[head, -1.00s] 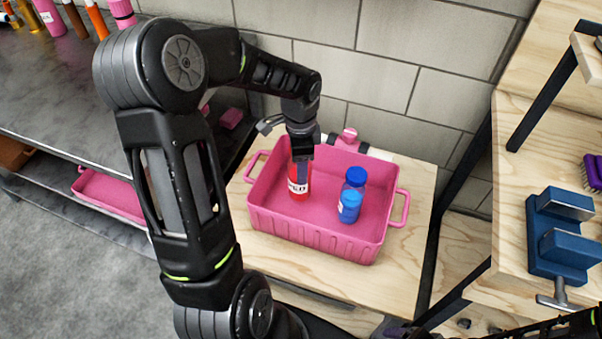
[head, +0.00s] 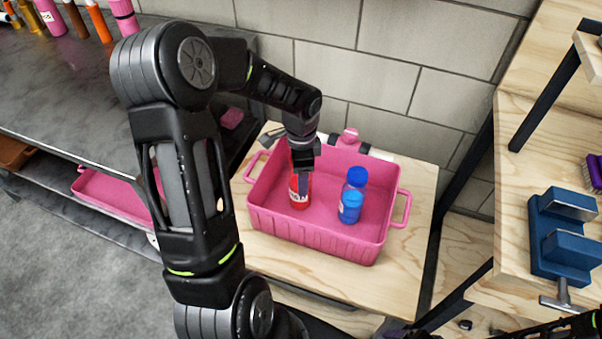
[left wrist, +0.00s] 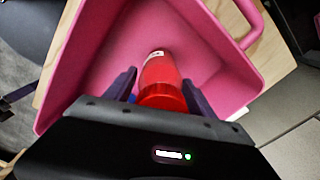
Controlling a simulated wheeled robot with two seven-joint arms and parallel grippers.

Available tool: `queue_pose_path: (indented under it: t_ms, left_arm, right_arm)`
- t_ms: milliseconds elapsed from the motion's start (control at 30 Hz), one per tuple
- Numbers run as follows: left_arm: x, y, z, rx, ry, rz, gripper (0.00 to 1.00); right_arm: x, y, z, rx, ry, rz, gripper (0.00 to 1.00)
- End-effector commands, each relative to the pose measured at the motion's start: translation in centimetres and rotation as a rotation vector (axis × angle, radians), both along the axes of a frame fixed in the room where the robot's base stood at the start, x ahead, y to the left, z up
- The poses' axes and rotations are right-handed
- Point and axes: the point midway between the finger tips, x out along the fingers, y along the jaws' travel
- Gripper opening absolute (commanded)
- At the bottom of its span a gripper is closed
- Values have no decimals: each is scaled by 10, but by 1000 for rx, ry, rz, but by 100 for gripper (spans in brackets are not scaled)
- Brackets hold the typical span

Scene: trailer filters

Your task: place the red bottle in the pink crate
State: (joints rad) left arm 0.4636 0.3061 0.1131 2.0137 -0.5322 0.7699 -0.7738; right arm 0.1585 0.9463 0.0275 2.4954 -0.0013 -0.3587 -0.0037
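The red bottle (head: 301,196) with a white label is inside the pink crate (head: 310,234), in its left part, looking roughly upright. My left gripper (head: 303,172) reaches down into the crate over the bottle and hides its upper part. In the left wrist view the fingers (left wrist: 160,86) stand on either side of the red bottle (left wrist: 158,72), apart, with a narrow gap on the left side. The left gripper looks open around it. What seems to be my right gripper (head: 396,329) is barely visible at the bottom edge; its fingers cannot be made out.
A pink bottle (head: 349,136) is behind the crate. A blue vise (head: 563,236) is on the right bench. Several bottles line the dark counter (head: 60,85) at left.

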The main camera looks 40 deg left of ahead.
Motion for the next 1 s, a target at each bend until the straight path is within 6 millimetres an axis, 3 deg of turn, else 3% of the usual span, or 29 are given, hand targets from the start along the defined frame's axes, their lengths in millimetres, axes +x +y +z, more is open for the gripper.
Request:
queue_pose_path:
  t_ms: [133, 367, 567, 1000]
  left_arm:
    - [0, 0, 0, 0, 0, 0, 75]
    - [0, 0, 1, 0, 0, 0, 75]
    - [1, 0, 13, 1, -4, 0, 75]
    - [1, 0, 97, 1, -4, 0, 75]
  right_arm:
    - [0, 0, 0, 0, 0, 0, 79]
    - [0, 0, 1, 0, 0, 0, 79]
    - [0, 0, 4, 0, 0, 0, 79]
    - [0, 0, 14, 0, 0, -1, 79]
